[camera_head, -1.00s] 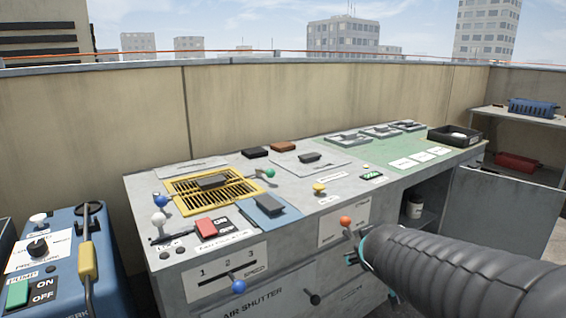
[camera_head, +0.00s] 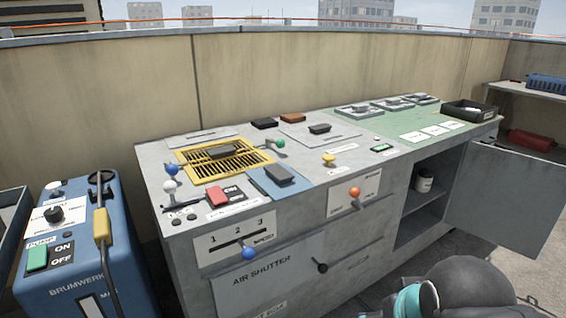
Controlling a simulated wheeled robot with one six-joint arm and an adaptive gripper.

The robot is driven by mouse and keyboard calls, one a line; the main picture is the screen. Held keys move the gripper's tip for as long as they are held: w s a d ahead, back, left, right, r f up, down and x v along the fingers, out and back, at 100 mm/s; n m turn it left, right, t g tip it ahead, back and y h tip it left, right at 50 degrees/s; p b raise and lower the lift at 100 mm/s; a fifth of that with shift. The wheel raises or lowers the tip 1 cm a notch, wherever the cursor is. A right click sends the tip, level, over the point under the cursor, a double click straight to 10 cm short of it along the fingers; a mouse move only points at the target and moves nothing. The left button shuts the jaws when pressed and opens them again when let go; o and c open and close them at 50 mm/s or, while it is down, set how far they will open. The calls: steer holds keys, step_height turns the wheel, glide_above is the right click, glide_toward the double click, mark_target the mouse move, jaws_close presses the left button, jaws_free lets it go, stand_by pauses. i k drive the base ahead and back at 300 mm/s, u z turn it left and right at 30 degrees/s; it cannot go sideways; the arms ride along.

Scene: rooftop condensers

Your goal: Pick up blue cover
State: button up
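The blue cover (camera_head: 262,186) appears to be the flat blue plate lying on the grey bench top, right of the red switch and in front of the yellow grille. A dark block (camera_head: 280,174), like a handle, sits on it. Part of my dark arm with a teal band shows at the bottom right, in front of the bench and well apart from the blue plate. My gripper's fingers do not show.
The yellow grille (camera_head: 192,172) with a dark block is behind the plate. The bench's cupboard door (camera_head: 505,190) stands open at right. A blue machine (camera_head: 75,265) stands at left.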

mark_target(277, 179)
steer(key=z, duration=1.85)
steer(key=k, duration=1.05)
steer(key=u, duration=1.25)
steer(key=i, duration=0.5)
